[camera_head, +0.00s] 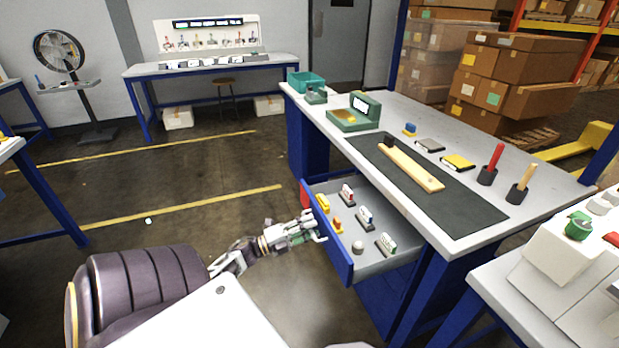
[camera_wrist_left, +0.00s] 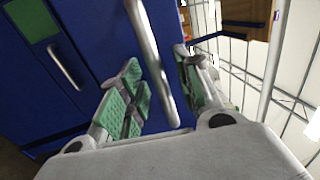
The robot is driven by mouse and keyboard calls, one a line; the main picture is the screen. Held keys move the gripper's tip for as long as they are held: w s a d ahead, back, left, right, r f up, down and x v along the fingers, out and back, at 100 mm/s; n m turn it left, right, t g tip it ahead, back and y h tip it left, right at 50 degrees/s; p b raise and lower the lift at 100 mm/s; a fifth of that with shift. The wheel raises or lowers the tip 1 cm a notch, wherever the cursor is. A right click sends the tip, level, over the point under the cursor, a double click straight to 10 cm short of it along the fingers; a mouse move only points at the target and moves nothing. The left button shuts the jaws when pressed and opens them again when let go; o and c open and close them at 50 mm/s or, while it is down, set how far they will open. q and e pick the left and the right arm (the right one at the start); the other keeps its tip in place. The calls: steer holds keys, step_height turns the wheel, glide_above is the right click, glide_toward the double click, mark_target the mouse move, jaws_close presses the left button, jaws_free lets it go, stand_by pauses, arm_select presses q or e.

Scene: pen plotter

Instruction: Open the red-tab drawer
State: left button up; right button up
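The red-tab drawer (camera_head: 348,262) stands pulled out from the workbench in the head view, with its inside showing. Its red tab (camera_head: 305,194) is at the far left end of the blue front. My left gripper (camera_head: 316,226) is at the outer side of that front. In the left wrist view, a silver bar handle (camera_wrist_left: 152,62) on a blue front runs between the two green-padded fingers of my left gripper (camera_wrist_left: 165,90). The fingers are apart, with a gap showing around the bar. My right gripper is not in view.
The drawer holds several small stamp-like items (camera_head: 365,217) and a round knob (camera_head: 358,246). The workbench (camera_head: 480,150) carries a dark mat, a wooden bar and tools. A green-labelled front with its own handle (camera_wrist_left: 68,66) sits beside it. Open floor (camera_head: 180,180) lies left of the drawer.

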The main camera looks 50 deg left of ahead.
arm_select(q)
steer(key=v, duration=1.1)
steer(key=shift+s, duration=0.3)
steer(key=shift+a, duration=0.1)
